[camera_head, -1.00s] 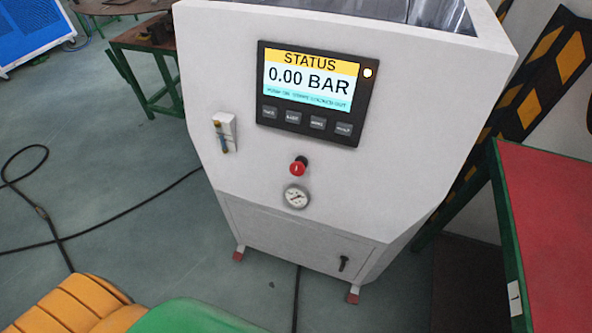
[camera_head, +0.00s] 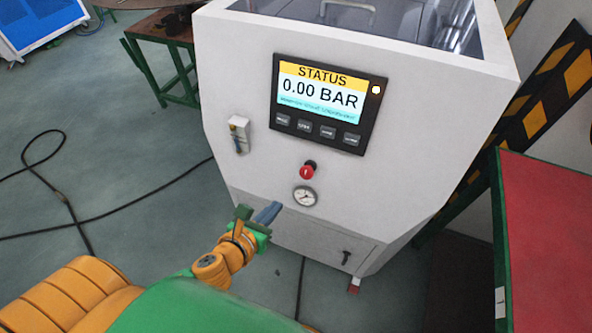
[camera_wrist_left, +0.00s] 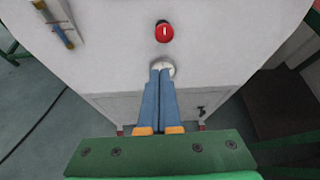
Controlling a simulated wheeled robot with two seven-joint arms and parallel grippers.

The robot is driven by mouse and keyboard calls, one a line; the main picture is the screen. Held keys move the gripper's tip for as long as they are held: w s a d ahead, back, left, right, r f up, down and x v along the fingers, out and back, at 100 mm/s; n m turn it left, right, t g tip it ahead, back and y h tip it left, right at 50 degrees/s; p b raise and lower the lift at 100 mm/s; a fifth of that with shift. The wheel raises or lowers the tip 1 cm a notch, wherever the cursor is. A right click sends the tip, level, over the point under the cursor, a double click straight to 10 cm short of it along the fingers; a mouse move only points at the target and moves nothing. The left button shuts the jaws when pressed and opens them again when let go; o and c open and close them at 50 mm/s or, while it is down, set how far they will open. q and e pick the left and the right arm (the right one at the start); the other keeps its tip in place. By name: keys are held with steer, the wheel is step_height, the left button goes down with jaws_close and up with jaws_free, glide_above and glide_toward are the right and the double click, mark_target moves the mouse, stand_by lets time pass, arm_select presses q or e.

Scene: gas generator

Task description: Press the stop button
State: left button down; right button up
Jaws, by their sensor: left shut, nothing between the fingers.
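The button also shows in the left wrist view (camera_wrist_left: 164,31), above my fingertips. My left gripper (camera_head: 268,212) is shut and empty, below and left of the button in the head view, apart from it. My right gripper is not in view.
A status screen (camera_head: 321,93) reading 0.00 BAR, with several keys under it, is above the button. A red-topped green table (camera_head: 550,230) stands at the right. Black cable (camera_head: 130,210) lies on the floor.

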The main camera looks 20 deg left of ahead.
mark_target(305, 174)
arm_select(q)
steer(key=shift+w+d+r+m, duration=0.15)
steer(key=shift+r+m, duration=0.2)
steer(key=shift+r, duration=0.25)
steer(key=shift+s+d+r+m, duration=0.1)
steer(key=shift+r+m, duration=0.25)
steer(key=shift+r, duration=0.2)
steer(key=b+x, duration=0.1)
steer(key=x, duration=1.3)
steer(key=shift+w+d+r, duration=0.15)
steer(key=shift+d+r, duration=0.05)
